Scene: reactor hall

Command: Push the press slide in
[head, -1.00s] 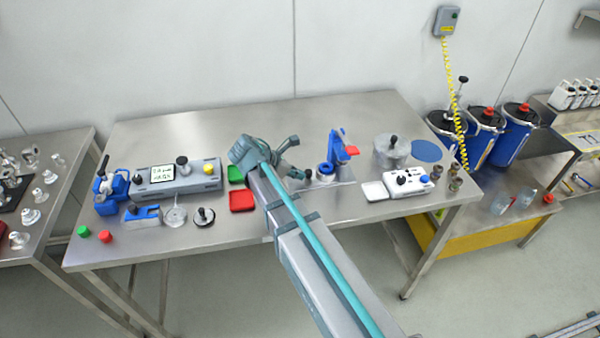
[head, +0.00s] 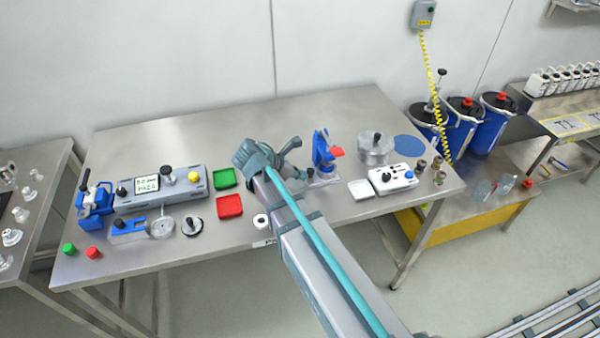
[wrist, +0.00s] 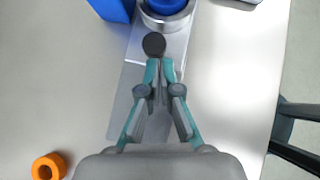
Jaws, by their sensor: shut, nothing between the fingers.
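The press (head: 320,150) is blue with a red part and stands on the table right of my arm in the head view. In the wrist view its blue body (wrist: 115,8) shows at the top edge. The press slide there carries a metal ring (wrist: 150,22) with a blue piece (wrist: 165,5) in it, cut off by the frame. A dark round knob (wrist: 153,44) is at its near end, above a bare metal plate (wrist: 125,105). My gripper (wrist: 160,66) is shut and empty, its tips right at the knob; contact is unclear.
An orange ring (wrist: 48,167) lies lower left in the wrist view. In the head view, a white control box (head: 393,178) and a metal pot (head: 376,148) stand right of the press. Red (head: 230,206) and green (head: 224,178) trays lie left of my arm.

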